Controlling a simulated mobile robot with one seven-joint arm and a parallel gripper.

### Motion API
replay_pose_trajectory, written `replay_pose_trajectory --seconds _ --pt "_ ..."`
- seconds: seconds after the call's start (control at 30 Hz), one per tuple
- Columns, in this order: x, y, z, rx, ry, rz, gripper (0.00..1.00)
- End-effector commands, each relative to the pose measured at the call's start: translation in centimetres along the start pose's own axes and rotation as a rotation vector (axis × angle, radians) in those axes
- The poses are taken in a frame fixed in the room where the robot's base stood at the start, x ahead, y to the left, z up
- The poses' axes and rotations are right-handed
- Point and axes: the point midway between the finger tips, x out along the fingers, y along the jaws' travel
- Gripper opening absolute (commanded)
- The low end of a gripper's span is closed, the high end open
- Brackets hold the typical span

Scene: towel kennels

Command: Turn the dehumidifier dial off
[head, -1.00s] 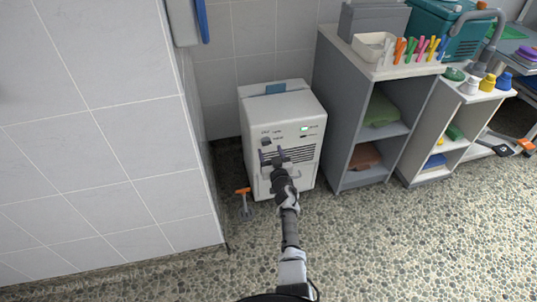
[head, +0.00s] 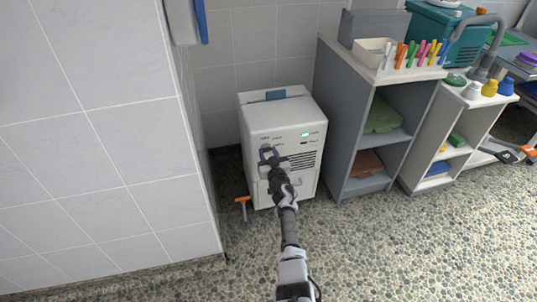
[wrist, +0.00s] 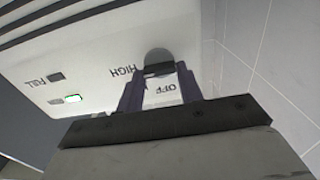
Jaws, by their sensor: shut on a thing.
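The dehumidifier (head: 275,113) is a white box standing on the floor against the tiled wall. My gripper (head: 268,153) is at the upper left of its front panel. In the wrist view, the grey round dial (wrist: 158,57) sits between my two dark fingertips (wrist: 161,78), and my gripper is shut on it. The printed labels HIGH and OFF show upside down beside the dial. The dial is partly hidden by the fingers, and its exact pointing is hard to tell. A small lit green indicator (wrist: 73,98) shows on the panel, also in the head view (head: 305,134).
A grey shelf unit (head: 333,120) with folded towels stands close on the right. A tiled wall (head: 120,150) juts out on the left. A small orange-handled tool (head: 243,200) stands on the floor by the dehumidifier. The pebbled floor in front is clear.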

Motion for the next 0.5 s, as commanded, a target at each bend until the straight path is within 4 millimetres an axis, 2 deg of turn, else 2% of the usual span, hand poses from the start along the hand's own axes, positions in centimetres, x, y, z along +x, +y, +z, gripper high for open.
replay_pose_trajectory --seconds 0.27,0.5 --pt "-0.02 -0.01 0.01 -0.016 0.0 0.0 0.14" --pt "-0.03 -0.06 0.0 -0.118 0.0 0.0 0.14"
